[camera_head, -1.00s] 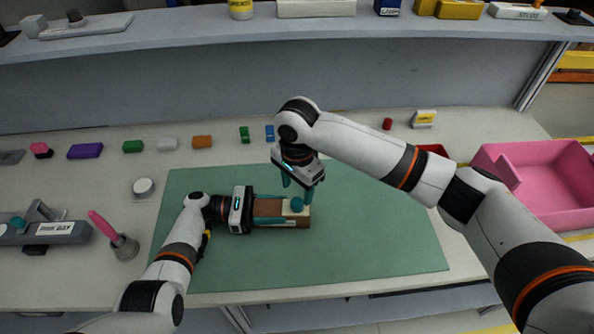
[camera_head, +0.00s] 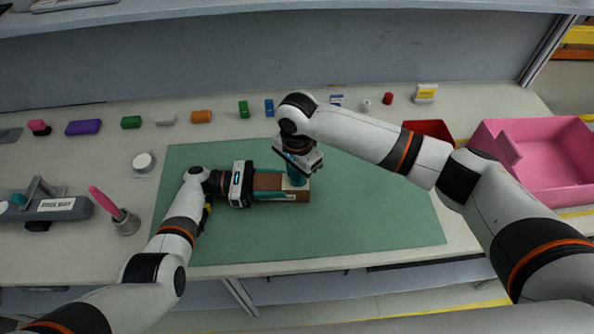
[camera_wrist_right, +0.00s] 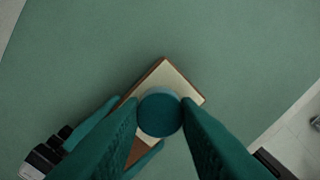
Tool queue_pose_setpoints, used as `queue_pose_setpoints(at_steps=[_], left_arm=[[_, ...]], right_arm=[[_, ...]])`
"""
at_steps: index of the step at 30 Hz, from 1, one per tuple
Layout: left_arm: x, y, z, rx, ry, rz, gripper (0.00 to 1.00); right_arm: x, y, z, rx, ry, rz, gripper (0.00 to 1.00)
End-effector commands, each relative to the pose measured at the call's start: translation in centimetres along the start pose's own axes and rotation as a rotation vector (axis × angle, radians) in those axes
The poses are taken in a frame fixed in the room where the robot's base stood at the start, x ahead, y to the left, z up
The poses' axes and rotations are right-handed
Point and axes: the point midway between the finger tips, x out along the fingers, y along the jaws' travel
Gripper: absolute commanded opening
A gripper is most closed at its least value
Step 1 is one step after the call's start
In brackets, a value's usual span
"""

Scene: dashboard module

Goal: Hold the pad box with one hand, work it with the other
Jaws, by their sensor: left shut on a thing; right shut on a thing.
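The pad box (camera_head: 267,183) is a brown block with a cream top, lying on the green mat (camera_head: 370,215). In the right wrist view its cream top (camera_wrist_right: 165,75) carries a round teal knob (camera_wrist_right: 160,114). My left gripper (camera_head: 282,185) comes from the left and is shut on the box, one finger along each long side. My right gripper (camera_head: 297,180) reaches down from above over the box's right end. In the right wrist view my right gripper (camera_wrist_right: 160,118) has a finger on either side of the knob and is shut on it. The knob is largely hidden in the head view.
Small coloured blocks, such as a purple one (camera_head: 83,127) and an orange one (camera_head: 201,116), line the table's back. A pink bin (camera_head: 535,175) and a red tray (camera_head: 430,128) stand right. A pink-handled tool (camera_head: 113,210) stands left. The mat around the box is clear.

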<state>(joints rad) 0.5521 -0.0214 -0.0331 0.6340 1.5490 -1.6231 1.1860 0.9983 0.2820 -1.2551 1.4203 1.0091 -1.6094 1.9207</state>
Motion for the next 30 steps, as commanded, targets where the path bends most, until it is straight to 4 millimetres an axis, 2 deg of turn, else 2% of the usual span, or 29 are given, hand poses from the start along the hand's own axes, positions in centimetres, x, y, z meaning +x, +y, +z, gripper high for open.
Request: queue_pose_setpoints(at_steps=[11,30], left_arm=[[0.0,0.0,0.0,0.000,-0.001,-0.001,0.12],[0.0,0.0,0.0,0.000,-0.001,-0.001,0.12]], right_arm=[[-0.4,0.0,0.0,-0.001,0.001,0.001,0.08],[-5.4,0.0,-0.1,-0.001,0.001,0.002,0.08]])
